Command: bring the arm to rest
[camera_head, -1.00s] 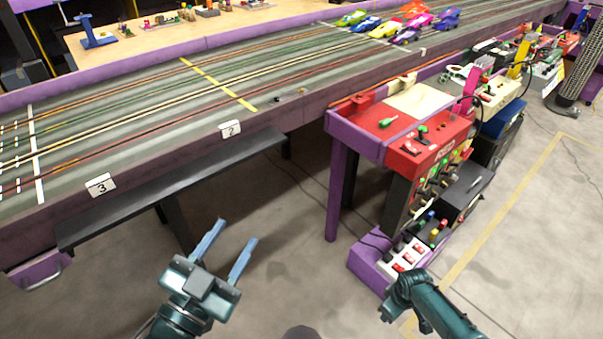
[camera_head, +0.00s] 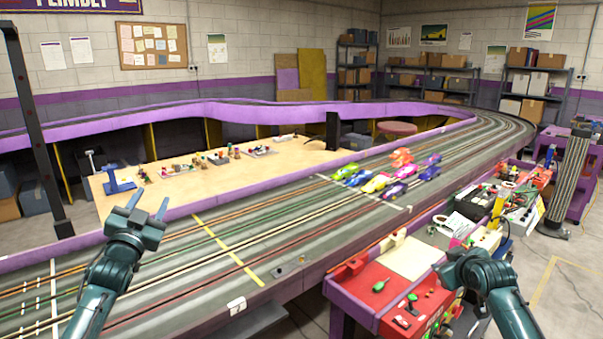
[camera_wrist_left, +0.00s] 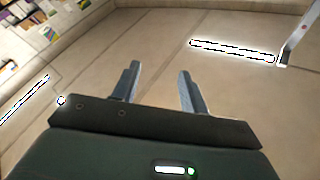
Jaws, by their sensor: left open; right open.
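My left gripper (camera_head: 150,203) is raised in front of the slot track (camera_head: 170,275) at the left of the head view, its fingers apart and pointing up. In the left wrist view the two fingers (camera_wrist_left: 157,88) are spread with nothing between them, and the walls and ceiling lights show beyond. My right arm (camera_head: 490,285) comes in at the lower right, over the red control console (camera_head: 385,300). The fingertips of my right gripper are hidden or hard to make out.
Several coloured slot cars (camera_head: 378,182) stand together on the track. A wooden worktable (camera_head: 230,180) with small parts and a blue stand (camera_head: 120,182) lies behind the near track. A mesh-like column (camera_head: 567,180) stands at the right. Some floor (camera_head: 570,270) is clear at the lower right.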

